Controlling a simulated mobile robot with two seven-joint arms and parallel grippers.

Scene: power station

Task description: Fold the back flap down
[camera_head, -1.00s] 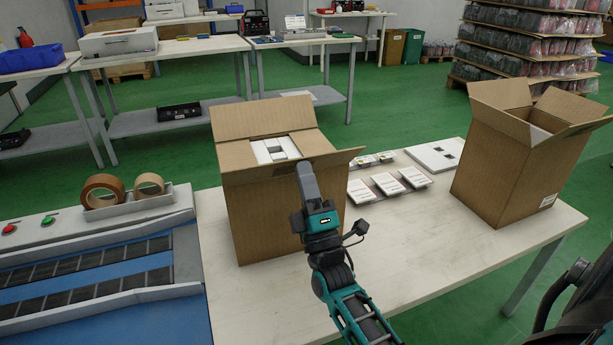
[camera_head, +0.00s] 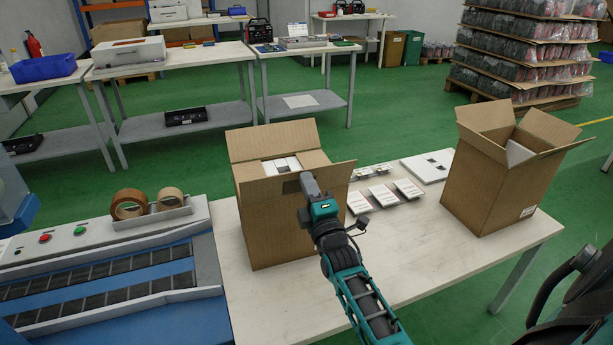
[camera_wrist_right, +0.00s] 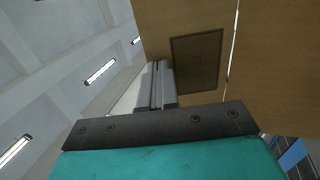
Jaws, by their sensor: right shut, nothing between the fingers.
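An open cardboard box (camera_head: 272,222) stands on the white table, with white contents showing in its opening. Its back flap (camera_head: 272,140) stands up, tilted, along the far edge of the opening. In the right wrist view the shut fingers (camera_wrist_right: 157,85) are beside brown cardboard (camera_wrist_right: 197,22). My left gripper is not in view.
A second open box (camera_head: 487,185) stands at the table's right. White cards (camera_head: 382,195) and a white tray (camera_head: 428,166) lie between the boxes. A conveyor (camera_head: 100,290) and tape rolls (camera_head: 150,202) are at left. The table's front right is clear.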

